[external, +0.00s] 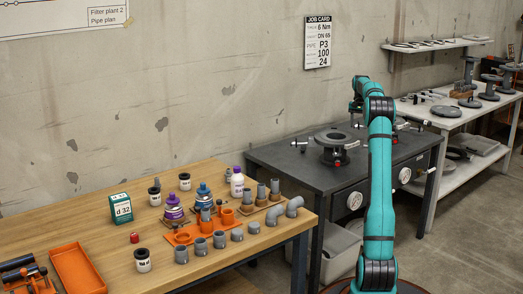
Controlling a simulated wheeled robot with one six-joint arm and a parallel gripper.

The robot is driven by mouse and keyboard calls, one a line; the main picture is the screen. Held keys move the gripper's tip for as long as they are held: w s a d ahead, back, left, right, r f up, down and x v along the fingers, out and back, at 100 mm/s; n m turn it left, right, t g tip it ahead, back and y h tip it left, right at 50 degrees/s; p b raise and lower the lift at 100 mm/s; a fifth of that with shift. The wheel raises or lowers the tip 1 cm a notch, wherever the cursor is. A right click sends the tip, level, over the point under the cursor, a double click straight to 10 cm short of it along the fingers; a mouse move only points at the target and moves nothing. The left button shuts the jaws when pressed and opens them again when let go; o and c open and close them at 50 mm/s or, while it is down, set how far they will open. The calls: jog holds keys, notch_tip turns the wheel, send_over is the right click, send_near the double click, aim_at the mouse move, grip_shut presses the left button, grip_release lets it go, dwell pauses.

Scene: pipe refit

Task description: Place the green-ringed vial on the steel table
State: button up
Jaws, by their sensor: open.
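The steel table, a dark grey bench (280,157), stands in the middle, right of the wooden bench. My gripper (354,108) is at the far end of my teal arm, above the back of the steel table. It is small and partly hidden by my wrist; I see nothing held in it. I cannot make out a green-ringed vial.
The wooden bench (60,222) holds a green box (120,208), purple and blue bottles, grey pipe fittings and an orange tray (80,268). A round grey flange (333,138) stands on the steel table, with small tools nearby. The steel table's left part is fairly clear.

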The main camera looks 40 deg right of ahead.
jog(key=shift+r, duration=0.3)
jog(key=shift+a+r, duration=0.15)
jog(key=shift+a, duration=0.1)
jog(key=s+a+r+n+t+h, duration=0.1)
jog(key=s+a+r+n+t, duration=0.15)
jog(key=a+r, duration=0.65)
jog(key=s+a+r+n+t+h, duration=0.1)
jog(key=a+r+t, duration=0.25)
jog(key=a, duration=1.15)
jog(key=s+a+r+n+t+h, duration=0.1)
jog(key=a+r+n+t, duration=0.1)
jog(key=a+r, duration=0.7)
jog(key=s+a+f+n+t+y, duration=0.1)
jog(key=s+a+n+t+y, duration=0.2)
jog(key=s+a, duration=2.4)
jog(key=n+t, duration=0.3)
jog(key=t, duration=0.3)
jog(key=shift+a+f, duration=0.25)
jog(key=shift+f, duration=0.05)
